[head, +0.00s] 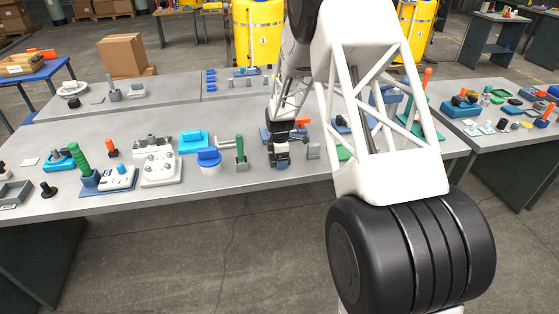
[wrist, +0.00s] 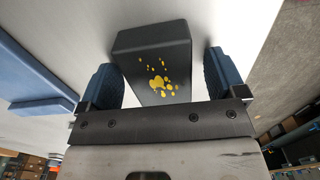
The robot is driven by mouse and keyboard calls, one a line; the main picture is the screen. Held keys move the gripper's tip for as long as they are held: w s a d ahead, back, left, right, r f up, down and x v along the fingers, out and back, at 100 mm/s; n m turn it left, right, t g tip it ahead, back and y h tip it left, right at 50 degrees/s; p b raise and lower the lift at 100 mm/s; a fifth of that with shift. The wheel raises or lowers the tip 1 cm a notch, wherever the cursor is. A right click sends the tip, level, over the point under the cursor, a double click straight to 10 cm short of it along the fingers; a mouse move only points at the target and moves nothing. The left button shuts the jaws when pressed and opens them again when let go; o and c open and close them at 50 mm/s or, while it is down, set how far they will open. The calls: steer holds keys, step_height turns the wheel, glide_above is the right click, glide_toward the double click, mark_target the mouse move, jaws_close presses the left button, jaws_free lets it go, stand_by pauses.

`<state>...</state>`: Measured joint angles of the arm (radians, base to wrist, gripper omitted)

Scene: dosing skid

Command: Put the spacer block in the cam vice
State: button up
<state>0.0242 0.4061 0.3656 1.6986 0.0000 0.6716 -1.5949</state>
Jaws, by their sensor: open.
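A dark grey block with yellow specks, which looks like the spacer block (wrist: 152,50), stands on the pale bench top in the wrist view. It sits between the two blue fingers of my gripper (wrist: 158,72). The fingers are open, with a gap showing on the right side; contact on the left is hard to tell. In the head view my gripper (head: 280,158) is low over the front edge of the middle bench, and it hides the block. A blue fixture with an orange lever (head: 302,121), possibly the cam vice, is partly hidden just behind my gripper.
A green-handled post (head: 240,148) and a blue-topped white pot (head: 209,161) stand left of my gripper. A small grey block (head: 313,151) is close on its right. A blue flat thing (wrist: 40,75) lies left in the wrist view. The bench's front edge is near.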

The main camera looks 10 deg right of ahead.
stand_by(0.4)
steer(key=c, duration=1.4)
steer(key=shift+r, duration=0.2)
steer(key=shift+r, duration=1.45)
steer(key=shift+s+r, duration=0.25)
steer(key=s+r, duration=0.1)
steer(key=s, duration=1.4)
steer(key=shift+s+a+r, duration=0.15)
steer(key=shift+s+a, duration=0.05)
